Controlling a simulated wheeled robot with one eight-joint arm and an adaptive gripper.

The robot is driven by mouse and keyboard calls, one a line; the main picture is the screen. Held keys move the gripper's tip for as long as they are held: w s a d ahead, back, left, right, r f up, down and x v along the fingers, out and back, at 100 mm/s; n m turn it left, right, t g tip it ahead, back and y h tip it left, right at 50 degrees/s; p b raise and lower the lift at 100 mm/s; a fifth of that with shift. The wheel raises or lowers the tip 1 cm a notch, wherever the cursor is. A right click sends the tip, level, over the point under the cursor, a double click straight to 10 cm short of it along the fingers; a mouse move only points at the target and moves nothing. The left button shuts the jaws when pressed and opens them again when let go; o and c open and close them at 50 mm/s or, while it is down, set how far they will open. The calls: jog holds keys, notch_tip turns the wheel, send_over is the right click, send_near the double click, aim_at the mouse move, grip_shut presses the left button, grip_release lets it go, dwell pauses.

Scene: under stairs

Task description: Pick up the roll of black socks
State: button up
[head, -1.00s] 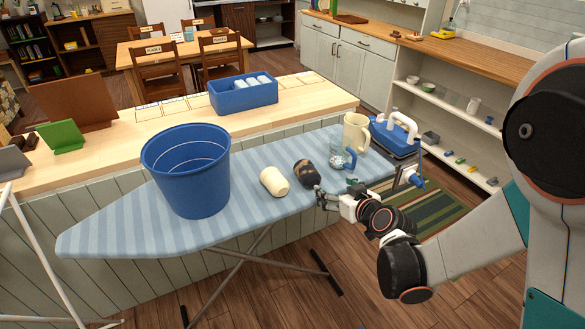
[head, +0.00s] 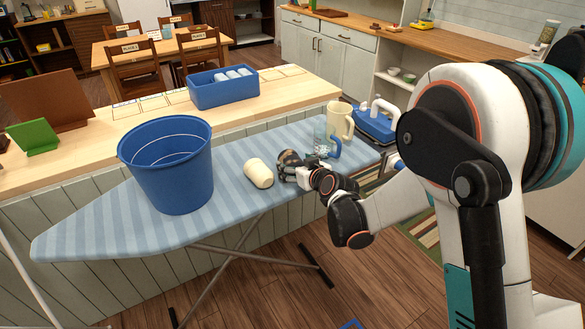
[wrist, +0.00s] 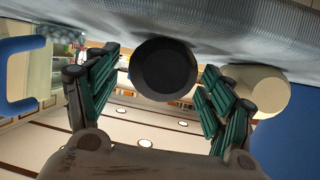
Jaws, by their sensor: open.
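The roll of black socks (head: 288,160) lies on the blue striped ironing board, between a cream roll and a glass mug with a blue handle. My gripper (head: 298,173) is at its near right side and partly hides it. In the wrist view the dark round end of the roll (wrist: 165,69) sits between the two green-padded fingers. The fingers are spread, one on each side, with a visible gap at least on the left. I cannot tell whether the right finger touches it.
The cream roll (head: 258,173) is close on the left, with the blue bucket (head: 165,185) beyond it. The glass mug (head: 325,147), a cream pitcher (head: 339,121) and a blue iron (head: 375,125) stand to the right. A counter with a blue bin (head: 222,93) is behind.

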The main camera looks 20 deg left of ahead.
aim_at(293, 158)
jog(key=shift+b+x, duration=0.3)
jog(key=shift+x, duration=0.95)
jog(key=c, duration=1.2)
jog(key=shift+o, duration=0.2)
jog(key=shift+r, duration=0.15)
notch_tip(293, 158, up, 20)
jog(key=p, duration=0.7)
